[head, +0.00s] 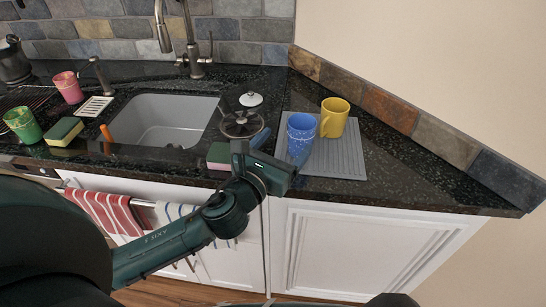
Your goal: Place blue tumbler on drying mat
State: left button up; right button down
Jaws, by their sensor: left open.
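The blue speckled tumbler (301,137) is upright at the left part of the grey drying mat (345,158). Its base appears to rest on the mat, but the contact is hard to make out. My left gripper (277,158) is open just left of and in front of the tumbler, at counter height. A gap to the tumbler is not clear from this angle. My right gripper is not in view.
A yellow mug (334,118) stands on the mat, close behind and right of the tumbler. The sink (165,118) lies further left. The counter right of the mat is clear.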

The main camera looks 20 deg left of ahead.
pick_arm(q)
jog(key=s, duration=0.4)
jog(key=shift+s+a, duration=0.25)
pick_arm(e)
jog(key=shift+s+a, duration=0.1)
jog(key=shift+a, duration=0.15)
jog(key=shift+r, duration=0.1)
